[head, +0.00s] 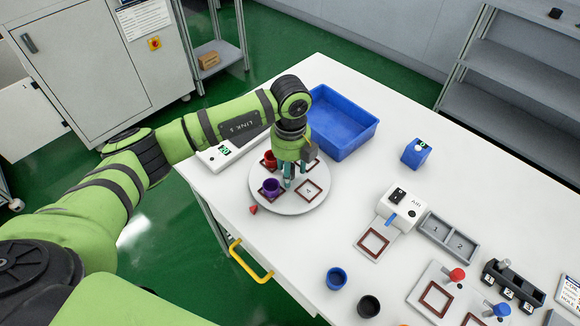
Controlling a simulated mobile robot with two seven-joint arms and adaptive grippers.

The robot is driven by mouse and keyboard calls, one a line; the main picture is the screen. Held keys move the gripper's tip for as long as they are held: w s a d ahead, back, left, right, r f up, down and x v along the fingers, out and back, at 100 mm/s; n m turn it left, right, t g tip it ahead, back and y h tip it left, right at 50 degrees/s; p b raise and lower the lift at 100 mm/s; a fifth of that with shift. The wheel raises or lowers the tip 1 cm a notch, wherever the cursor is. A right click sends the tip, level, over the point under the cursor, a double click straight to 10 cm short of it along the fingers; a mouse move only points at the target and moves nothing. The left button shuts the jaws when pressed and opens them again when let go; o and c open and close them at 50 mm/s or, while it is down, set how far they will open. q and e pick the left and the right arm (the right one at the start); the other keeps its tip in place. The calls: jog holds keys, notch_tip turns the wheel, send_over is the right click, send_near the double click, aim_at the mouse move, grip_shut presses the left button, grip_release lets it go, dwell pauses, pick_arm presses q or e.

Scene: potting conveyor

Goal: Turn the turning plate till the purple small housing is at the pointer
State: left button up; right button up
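The round white turning plate (291,207) lies on the table and carries several brown square frames. The purple small housing (271,186) stands upright in the frame on the plate's left side. A red housing (270,158) stands in the frame behind it. The red pointer (253,209) lies at the plate's lower-left edge, a little down and left of the purple housing. My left gripper (294,178) points down over the middle of the plate, right of the purple housing. Its teal fingertips look apart; whether they touch anything between them is hidden. My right gripper is out of view.
A blue bin (343,149) stands behind the plate. A white box with a green display (222,155) is at the left. Blue and black cups (336,278) stand at the front. An AIR unit (401,206), grey tray and fixtures are at the right.

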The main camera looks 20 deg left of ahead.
pick_arm(q)
jog(key=shift+w+r, duration=0.1)
jog(key=shift+r, duration=0.05)
jog(key=shift+r, duration=0.35)
notch_tip(320, 180, up, 11)
dwell(0.5)
